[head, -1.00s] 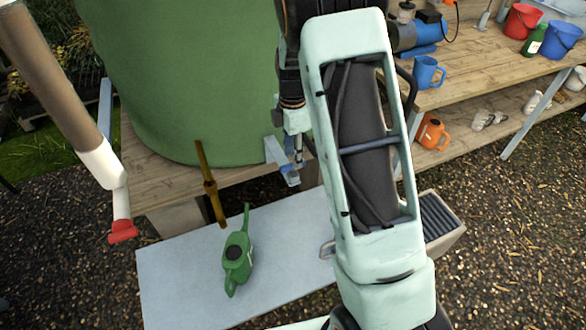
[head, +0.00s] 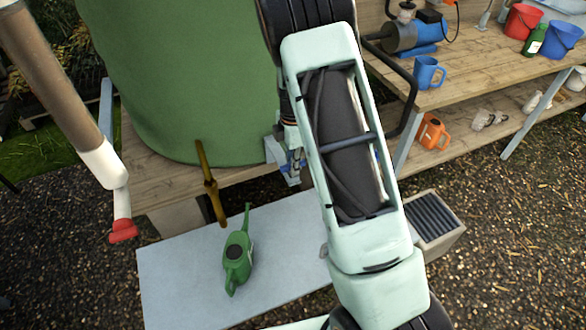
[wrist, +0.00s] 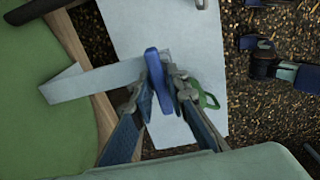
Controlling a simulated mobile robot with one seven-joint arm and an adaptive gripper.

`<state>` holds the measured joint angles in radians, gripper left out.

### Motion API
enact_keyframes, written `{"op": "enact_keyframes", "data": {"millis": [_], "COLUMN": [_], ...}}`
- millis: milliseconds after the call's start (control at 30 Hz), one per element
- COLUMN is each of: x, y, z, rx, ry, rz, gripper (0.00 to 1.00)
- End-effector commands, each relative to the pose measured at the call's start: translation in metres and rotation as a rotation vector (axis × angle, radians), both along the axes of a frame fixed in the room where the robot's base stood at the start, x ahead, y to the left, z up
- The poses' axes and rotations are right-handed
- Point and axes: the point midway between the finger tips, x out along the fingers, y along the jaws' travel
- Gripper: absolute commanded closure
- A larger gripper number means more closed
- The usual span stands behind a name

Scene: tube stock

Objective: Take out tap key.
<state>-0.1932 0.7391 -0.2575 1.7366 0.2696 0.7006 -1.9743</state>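The blue tap key (wrist: 156,75) stands at the outer end of a pale grey bracket (wrist: 95,82) in the wrist view. My gripper (wrist: 160,85) is around its upper part, with a finger against each side and little or no gap. In the head view the key is a small blue patch (head: 293,164) beside the bracket, partly hidden by my arm. The key's lower end is hidden. Whether it is clear of the bracket cannot be told.
A large green tank (head: 185,80) stands on a wooden stand beside the bracket. A slatted box (head: 434,225) and shelves with mugs and buckets are at right.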

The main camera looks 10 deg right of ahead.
Motion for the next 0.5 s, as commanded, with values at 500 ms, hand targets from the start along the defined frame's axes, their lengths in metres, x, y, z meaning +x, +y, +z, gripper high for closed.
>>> {"op": "enact_keyframes", "data": {"millis": [500], "x": [0.0005], "y": [-0.0001], "z": [0.0034], "rx": [0.0], "ry": [-0.001], "rz": [0.0], "gripper": [1.0]}}
